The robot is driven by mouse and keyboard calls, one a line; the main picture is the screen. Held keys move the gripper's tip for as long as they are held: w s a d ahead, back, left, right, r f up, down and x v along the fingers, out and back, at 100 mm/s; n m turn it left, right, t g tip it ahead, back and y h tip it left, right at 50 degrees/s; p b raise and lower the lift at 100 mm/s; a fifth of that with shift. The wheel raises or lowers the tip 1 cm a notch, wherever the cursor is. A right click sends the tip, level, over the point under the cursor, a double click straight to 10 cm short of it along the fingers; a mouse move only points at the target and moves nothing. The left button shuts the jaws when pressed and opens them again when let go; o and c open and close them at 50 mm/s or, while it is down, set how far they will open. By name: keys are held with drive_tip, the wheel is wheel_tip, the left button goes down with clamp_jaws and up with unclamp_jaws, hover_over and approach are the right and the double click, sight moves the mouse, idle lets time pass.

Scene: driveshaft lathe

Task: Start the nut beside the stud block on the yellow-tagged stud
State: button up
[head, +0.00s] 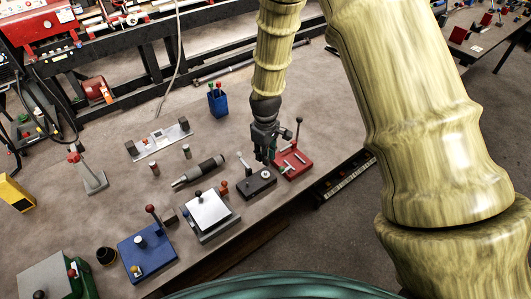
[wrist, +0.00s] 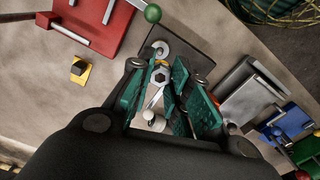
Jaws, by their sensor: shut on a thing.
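My gripper (head: 266,152) reaches down over the dark stud block (head: 256,186) near the table's right side. In the wrist view my gripper (wrist: 160,76) is shut on a silver hex nut (wrist: 163,78), which shows between the green finger pads. The dark stud block (wrist: 190,50) lies just beyond the fingertips, with a silver ring-shaped part on its top. A small orange-yellow spot shows right by the nut; I cannot tell if it is the stud's tag. The gap between nut and stud is hidden.
A red fixture (head: 294,165) with silver bars and a ball-topped lever stands close beside my gripper; it also shows in the wrist view (wrist: 104,22). A small dark piece on a yellow patch (wrist: 80,70) lies near. A grey-topped fixture (head: 210,212) and blue block (head: 147,255) stand left.

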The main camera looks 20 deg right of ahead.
sight(265, 172)
drive_tip(key=shift+f+b, duration=1.15)
drive_tip(key=shift+f, duration=1.5)
drive_tip(key=shift+f, duration=1.05)
idle(0.6)
drive_tip(key=o, duration=0.9)
drive_tip(key=shift+r, duration=0.1)
wheel_tip(265, 172, up, 12)
drive_tip(key=shift+f, duration=0.1)
idle(0.7)
